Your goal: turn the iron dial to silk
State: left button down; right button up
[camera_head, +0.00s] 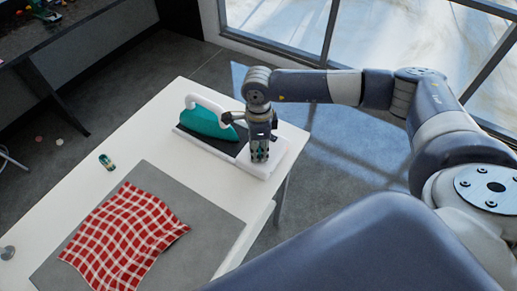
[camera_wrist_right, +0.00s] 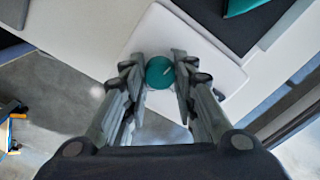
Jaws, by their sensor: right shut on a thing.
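The teal iron (camera_head: 205,121) with a white handle rests on the dark plate of its white stand (camera_head: 265,168), at the far right of the white table. My right gripper (camera_head: 259,151) points down over the right end of the stand. In the right wrist view a round teal dial (camera_wrist_right: 160,72) with a small pale mark sits on the stand. My right gripper (camera_wrist_right: 157,78) is shut on the dial, with a finger on each side. No setting words are readable. The head view hides the dial behind the gripper. My left gripper is not in view.
A red-and-white checked cloth (camera_head: 125,237) lies on a grey mat (camera_head: 205,225) at the front of the table. A dark workbench (camera_head: 75,40) stands at the back left, and large windows are behind.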

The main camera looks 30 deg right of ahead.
jog(key=m+b, duration=0.4)
jog(key=m, duration=0.1)
jog(key=shift+f, duration=0.2)
jog(key=m+b, duration=0.2)
jog(key=m, duration=0.1)
jog(key=shift+r, duration=0.1)
jog(key=shift+r+m+b, duration=0.1)
jog(key=shift+m+b, duration=0.65)
jog(key=shift+m, duration=0.45)
jog(key=o, duration=1.1)
jog(key=shift+r, duration=0.15)
notch_tip(320, 180, up, 12)
jog(key=shift+f, duration=0.1)
